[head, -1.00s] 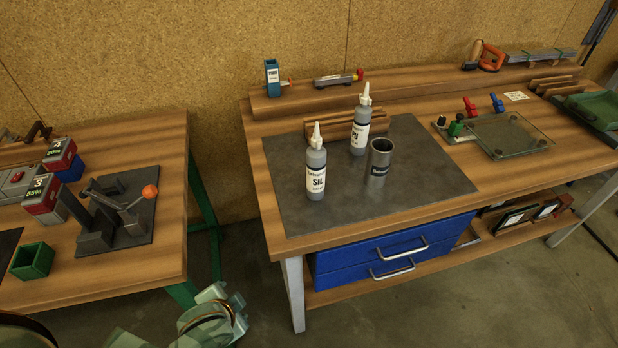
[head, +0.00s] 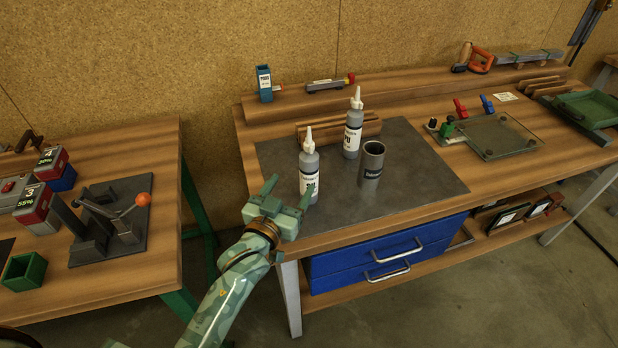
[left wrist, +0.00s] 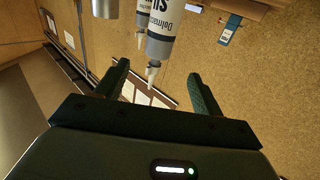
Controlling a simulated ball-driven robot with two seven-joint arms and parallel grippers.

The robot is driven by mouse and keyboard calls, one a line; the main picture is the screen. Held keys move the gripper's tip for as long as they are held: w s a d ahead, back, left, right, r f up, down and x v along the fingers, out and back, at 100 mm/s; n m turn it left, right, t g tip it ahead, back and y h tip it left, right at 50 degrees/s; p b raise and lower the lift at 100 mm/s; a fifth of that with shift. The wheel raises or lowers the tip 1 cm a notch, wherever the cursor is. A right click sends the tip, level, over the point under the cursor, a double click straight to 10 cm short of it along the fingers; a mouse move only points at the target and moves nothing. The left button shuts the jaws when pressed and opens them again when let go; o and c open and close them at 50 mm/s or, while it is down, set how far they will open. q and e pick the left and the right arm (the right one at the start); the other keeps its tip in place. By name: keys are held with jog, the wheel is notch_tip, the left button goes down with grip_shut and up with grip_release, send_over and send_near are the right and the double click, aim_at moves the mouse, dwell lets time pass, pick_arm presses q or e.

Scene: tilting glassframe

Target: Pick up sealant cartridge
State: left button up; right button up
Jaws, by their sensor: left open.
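Two grey sealant cartridges with white nozzles stand upright on the dark mat (head: 400,195). The front one (head: 308,168), labelled SIL in the earlier head view, is nearest my left gripper (head: 291,188); the other cartridge (head: 353,138) stands behind it to the right. My left gripper is open and empty, its fingers reaching toward the front cartridge's lower body from the front left. In the left wrist view, the front cartridge (left wrist: 161,28) appears upside down beyond and between the open fingers (left wrist: 160,84). I cannot tell whether a finger touches it. My right gripper is not in view.
A grey metal cup (head: 371,166) stands right of the cartridges. A wooden rack (head: 335,128) lies behind them. A glass plate fixture (head: 497,137) sits farther right. The left bench (head: 150,255) holds a lever device (head: 110,215). The mat's right part is clear.

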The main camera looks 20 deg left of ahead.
aim_at(304, 165)
pick_arm(q)
jog(key=w, duration=0.2)
jog(key=w+b, duration=0.1)
jog(key=w, duration=0.4)
jog(key=shift+w+d+f, duration=0.1)
jog(key=shift+w+d, duration=0.25)
jog(key=w, duration=0.1)
jog(key=w+b, duration=0.1)
jog(key=w, duration=0.1)
jog(key=w+b, duration=0.1)
jog(key=w, duration=0.1)
jog(key=shift+w+d+f, duration=0.1)
jog(key=shift+d+f, duration=0.1)
jog(key=shift+d, duration=0.2)
jog(key=shift+r, duration=0.1)
grip_shut()
jog(key=shift+r, duration=0.1)
